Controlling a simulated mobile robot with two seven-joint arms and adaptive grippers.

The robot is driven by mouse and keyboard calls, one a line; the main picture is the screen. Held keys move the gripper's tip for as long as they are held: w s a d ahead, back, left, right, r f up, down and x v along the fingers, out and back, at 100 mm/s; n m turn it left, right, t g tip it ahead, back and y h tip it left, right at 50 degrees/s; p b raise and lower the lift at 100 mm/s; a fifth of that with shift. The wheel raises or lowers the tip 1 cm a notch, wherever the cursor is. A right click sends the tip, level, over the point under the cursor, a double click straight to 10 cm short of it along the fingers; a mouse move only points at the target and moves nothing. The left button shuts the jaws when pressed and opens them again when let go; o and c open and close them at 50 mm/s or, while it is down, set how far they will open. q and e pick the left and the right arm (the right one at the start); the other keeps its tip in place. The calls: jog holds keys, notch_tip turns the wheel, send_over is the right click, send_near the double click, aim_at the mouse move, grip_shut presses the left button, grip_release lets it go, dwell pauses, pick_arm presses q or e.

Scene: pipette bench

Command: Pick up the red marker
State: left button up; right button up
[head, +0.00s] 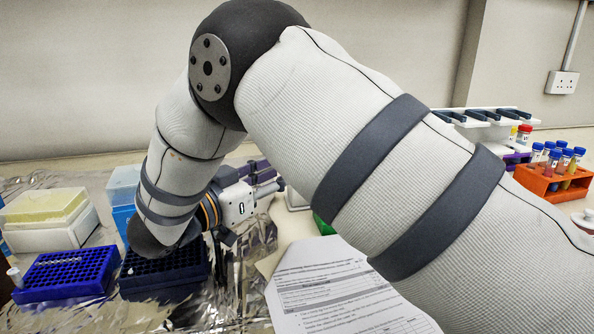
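I cannot make out a red marker in the head view; my large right arm covers much of the middle of the bench and may hide it. My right gripper (268,188) shows small beyond the forearm, above the foil-covered bench and pointing right. Its fingers are partly hidden, and I cannot tell whether they are open or hold anything. My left gripper is not in view.
A blue tube rack (65,275) and a dark blue rack (150,283) stand at front left, near a yellow-topped box (45,206). A printed sheet (335,290) lies at front centre. An orange rack (540,182) with several capped tubes and a red-capped container (524,131) stand right.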

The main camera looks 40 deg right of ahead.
jog(key=d, duration=0.5)
jog(key=w+d, duration=0.1)
jog(key=d, duration=0.1)
jog(key=shift+w+d+r+p, duration=0.1)
jog(key=shift+d+r+p, duration=0.1)
jog(key=shift+d+p, duration=0.1)
jog(key=shift+a, duration=0.1)
grip_shut()
